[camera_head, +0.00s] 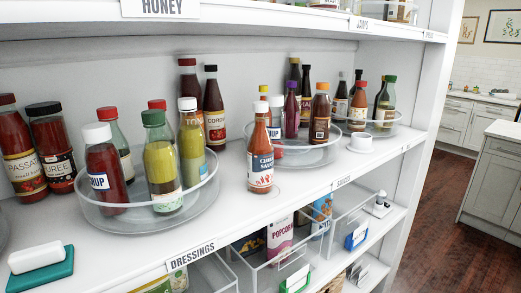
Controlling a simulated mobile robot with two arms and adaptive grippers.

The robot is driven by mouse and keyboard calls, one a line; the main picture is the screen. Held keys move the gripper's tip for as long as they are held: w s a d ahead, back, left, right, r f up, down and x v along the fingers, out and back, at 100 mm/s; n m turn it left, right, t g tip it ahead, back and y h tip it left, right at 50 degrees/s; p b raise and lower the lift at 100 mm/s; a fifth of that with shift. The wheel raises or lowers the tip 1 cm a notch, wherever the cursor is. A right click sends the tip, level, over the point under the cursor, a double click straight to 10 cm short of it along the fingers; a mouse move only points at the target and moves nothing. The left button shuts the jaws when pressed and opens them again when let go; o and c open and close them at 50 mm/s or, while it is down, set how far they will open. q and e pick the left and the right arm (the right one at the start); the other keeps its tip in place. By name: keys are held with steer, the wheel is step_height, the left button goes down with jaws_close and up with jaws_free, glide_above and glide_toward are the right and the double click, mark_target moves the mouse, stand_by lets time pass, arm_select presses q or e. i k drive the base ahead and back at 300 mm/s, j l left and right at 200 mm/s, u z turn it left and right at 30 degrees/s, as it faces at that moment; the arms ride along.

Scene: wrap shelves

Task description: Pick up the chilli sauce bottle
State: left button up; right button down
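The chilli sauce bottle (260,163) stands upright on the white shelf, between the two clear round trays. Neither of my grippers shows in the head view.
A clear round tray (172,221) with several bottles stands left of the chilli sauce, and another clear tray (309,157) with bottles stands behind it to the right. A teal and white block (40,268) lies front left. Clear bins (262,277) fill the shelf below.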

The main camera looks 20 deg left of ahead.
mark_target(259, 148)
steer(key=k+l+u, duration=0.2)
steer(key=u, duration=0.2)
steer(key=k+l+u, duration=0.15)
steer(key=u, duration=0.2)
steer(key=k+u, duration=0.4)
steer(key=i, duration=0.05)
